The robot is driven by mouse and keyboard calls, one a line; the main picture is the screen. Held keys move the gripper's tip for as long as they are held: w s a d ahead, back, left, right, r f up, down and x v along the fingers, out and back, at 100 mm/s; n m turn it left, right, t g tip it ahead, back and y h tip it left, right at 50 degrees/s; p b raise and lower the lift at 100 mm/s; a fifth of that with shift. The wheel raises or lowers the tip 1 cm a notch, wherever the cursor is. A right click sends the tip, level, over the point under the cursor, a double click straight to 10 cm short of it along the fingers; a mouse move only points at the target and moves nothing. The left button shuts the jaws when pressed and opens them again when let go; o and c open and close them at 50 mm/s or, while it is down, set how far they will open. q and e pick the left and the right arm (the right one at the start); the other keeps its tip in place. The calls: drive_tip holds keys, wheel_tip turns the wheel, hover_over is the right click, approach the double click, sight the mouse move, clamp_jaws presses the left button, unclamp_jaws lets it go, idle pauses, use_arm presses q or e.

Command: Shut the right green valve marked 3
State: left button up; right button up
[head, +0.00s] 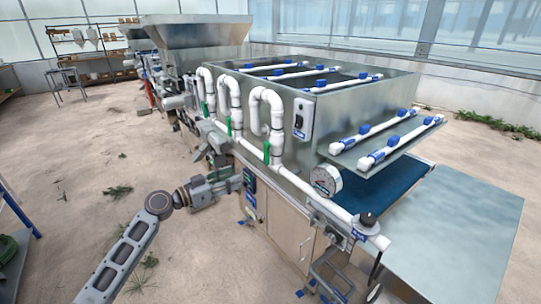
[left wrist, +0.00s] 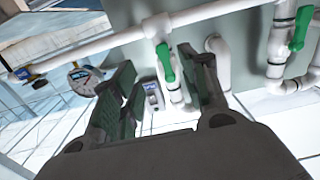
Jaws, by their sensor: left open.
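The right green valve (head: 266,152) has its handle lying along its white vertical pipe, on the near end of the machine's side. Its number cannot be read. In the left wrist view the valve's green handle (left wrist: 165,62) shows beyond and between the fingertips, beside the right finger. My left gripper (head: 236,183) is open and empty, left of and below the valve, apart from it. Its two dark fingers (left wrist: 155,75) are spread in the left wrist view. My right gripper is not seen.
Two more green valves, a middle one (head: 229,126) and a far one (head: 204,108), stand on neighbouring white pipes. A round gauge (head: 326,180) and a dark knob (head: 368,219) are to the right. A control box (head: 249,182) is close by the gripper. The floor at left is mostly free.

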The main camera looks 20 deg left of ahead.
use_arm(q)
drive_tip(key=shift+w+r, duration=0.3)
drive_tip(key=shift+r, duration=0.6)
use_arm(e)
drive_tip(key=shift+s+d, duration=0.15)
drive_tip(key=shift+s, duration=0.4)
use_arm(q)
drive_tip(key=shift+w, duration=0.1)
drive_tip(key=p, duration=0.2)
approach(265, 160)
drive_tip(key=shift+x, duration=2.25)
drive_tip(key=shift+p+x, duration=0.4)
drive_tip(key=shift+x, duration=1.95)
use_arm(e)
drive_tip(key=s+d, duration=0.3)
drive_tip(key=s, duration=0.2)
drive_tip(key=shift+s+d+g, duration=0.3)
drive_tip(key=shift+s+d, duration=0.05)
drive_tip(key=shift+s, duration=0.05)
